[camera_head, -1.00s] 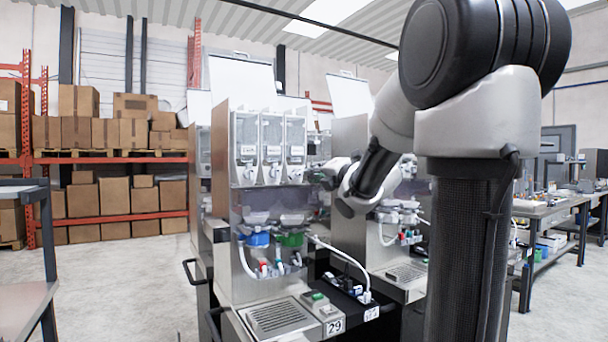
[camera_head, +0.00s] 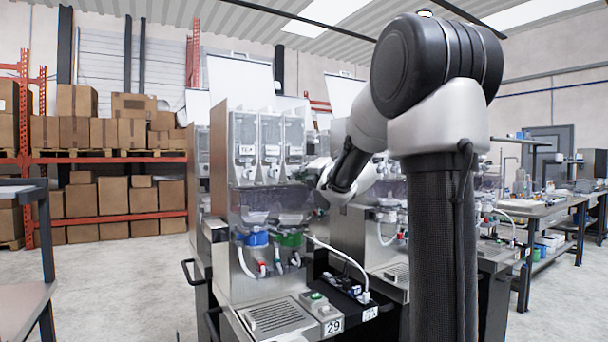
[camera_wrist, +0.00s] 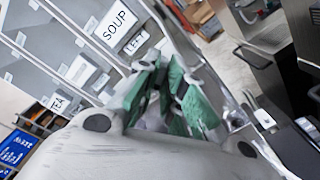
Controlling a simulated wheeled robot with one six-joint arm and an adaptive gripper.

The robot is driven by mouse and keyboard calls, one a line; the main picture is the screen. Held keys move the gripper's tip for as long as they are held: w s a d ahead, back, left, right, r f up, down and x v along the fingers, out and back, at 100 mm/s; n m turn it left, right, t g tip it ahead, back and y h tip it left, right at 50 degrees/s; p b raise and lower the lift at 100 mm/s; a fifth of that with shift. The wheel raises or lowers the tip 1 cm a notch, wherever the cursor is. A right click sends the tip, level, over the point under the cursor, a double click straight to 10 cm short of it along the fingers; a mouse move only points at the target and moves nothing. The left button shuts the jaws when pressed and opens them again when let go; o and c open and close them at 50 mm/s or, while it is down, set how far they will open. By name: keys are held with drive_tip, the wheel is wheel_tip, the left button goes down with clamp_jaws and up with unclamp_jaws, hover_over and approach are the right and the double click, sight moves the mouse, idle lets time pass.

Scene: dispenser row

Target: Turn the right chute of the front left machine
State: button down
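The front left machine (camera_head: 219,215) has three clear canisters in a row, each with a white chute at its foot. The right chute (camera_head: 295,171) is under the right canister (camera_head: 294,140). My gripper (camera_head: 308,173) is just to the right of this chute, at about its height; I cannot tell whether it touches it. In the wrist view my gripper's green fingers (camera_wrist: 168,78) lie close together, blurred, beside the clear canister fronts. What is between them is unclear.
Below the chutes are a blue part (camera_head: 256,239), a green part (camera_head: 290,239) and a drip grate (camera_head: 272,317). A second machine (camera_head: 383,253) stands close behind on the right. Shelves with cardboard boxes (camera_head: 75,133) are far left. Open floor lies left of the machine.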

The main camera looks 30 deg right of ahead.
drive_tip(key=shift+m, duration=0.3)
drive_tip(key=m, duration=2.3)
drive_tip(key=shift+a+f, duration=0.15)
drive_tip(key=shift+f, duration=0.25)
idle(0.3)
drive_tip(key=c, duration=1.8)
unclamp_jaws()
drive_tip(key=shift+s+r, duration=0.1)
